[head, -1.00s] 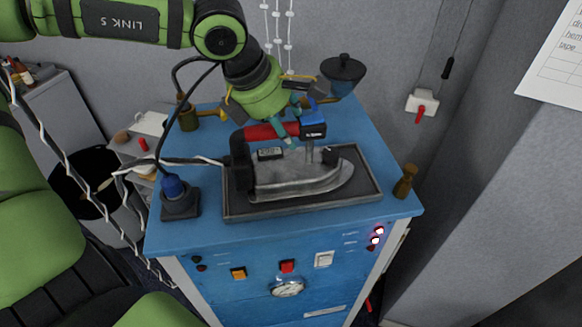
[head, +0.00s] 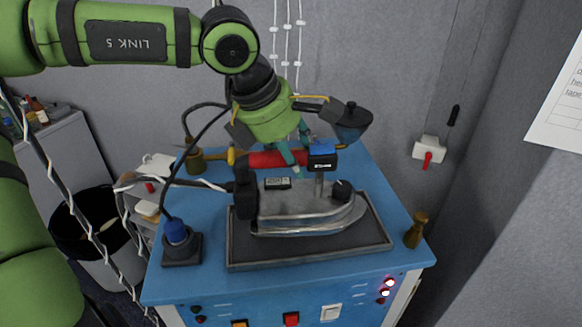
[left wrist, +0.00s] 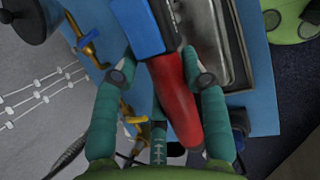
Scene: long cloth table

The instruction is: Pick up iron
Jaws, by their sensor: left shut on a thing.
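The iron (head: 300,208) has a grey metal body, a red handle (head: 272,159), a blue block at the handle's front end and a black rear part. It is roughly level, just above the dark tray (head: 305,261) on the blue cabinet, with a dark gap under its sole. My left gripper (head: 297,158) comes down from above and behind and is shut on the red handle. In the left wrist view its fingers (left wrist: 163,78) lie on both sides of the handle (left wrist: 176,100). My right gripper is in neither view.
A blue-capped socket (head: 178,240) with a cable stands left of the tray, and a small brass post (head: 416,230) stands at the right corner. A dark funnel-like cup (head: 351,122) is behind the gripper. A wall switch (head: 429,150) is at right.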

